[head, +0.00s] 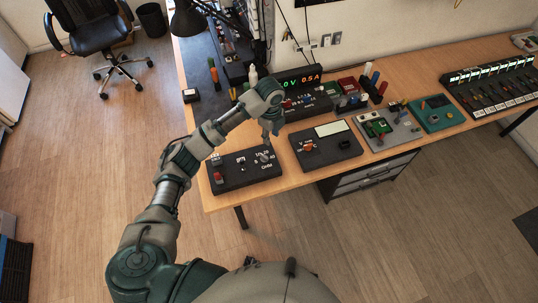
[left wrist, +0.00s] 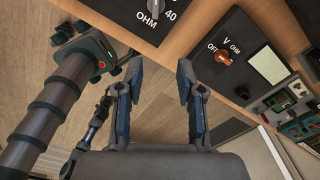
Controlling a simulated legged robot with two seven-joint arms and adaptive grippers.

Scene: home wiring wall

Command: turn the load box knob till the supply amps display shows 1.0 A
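The load box (head: 243,172) is a black box at the front left of the bench, with a red switch at its left. Its grey knob (head: 264,157) is at the right, with the OHM scale around it. The supply display (head: 300,79) reads 0.5 A. My right gripper is not in view.
A black meter (head: 325,148) with an orange knob stands right of the load box and also shows in the left wrist view (left wrist: 240,65). Circuit boards (head: 385,129) sit further right. A black lamp (head: 188,18) leans over the back. The bench front edge is close.

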